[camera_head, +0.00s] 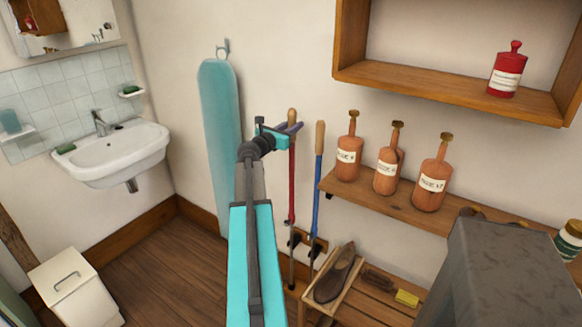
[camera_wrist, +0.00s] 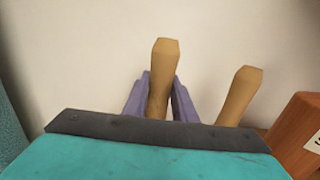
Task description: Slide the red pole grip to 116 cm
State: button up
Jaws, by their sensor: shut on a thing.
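The red pole (camera_head: 292,185) stands upright against the wall, with a tan wooden grip (camera_head: 292,114) at its top. My gripper (camera_head: 290,128) is at the top of this pole, its purple fingers on both sides of the grip. In the wrist view the wooden grip (camera_wrist: 161,80) rises between the two purple fingers (camera_wrist: 160,97), which are shut on it. The lower part of the grip is hidden by my wrist there. No height scale or number can be read on the pole.
A blue pole (camera_head: 317,190) with a wooden grip (camera_wrist: 240,95) stands close on the right. A shelf with several brown bottles (camera_head: 387,172) is further right. A teal ironing board (camera_head: 222,140) hangs on the left. A shoe (camera_head: 336,275) lies in a tray below.

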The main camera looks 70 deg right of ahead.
jog(key=shift+r+p, duration=3.55)
jog(key=shift+r, duration=1.2)
jog(key=o, duration=1.2)
jog(key=shift+a, duration=0.15)
jog(key=v, duration=0.9)
jog(key=shift+a+p, duration=0.35)
jog(key=shift+p, duration=0.1)
jog(key=shift+w, duration=0.15)
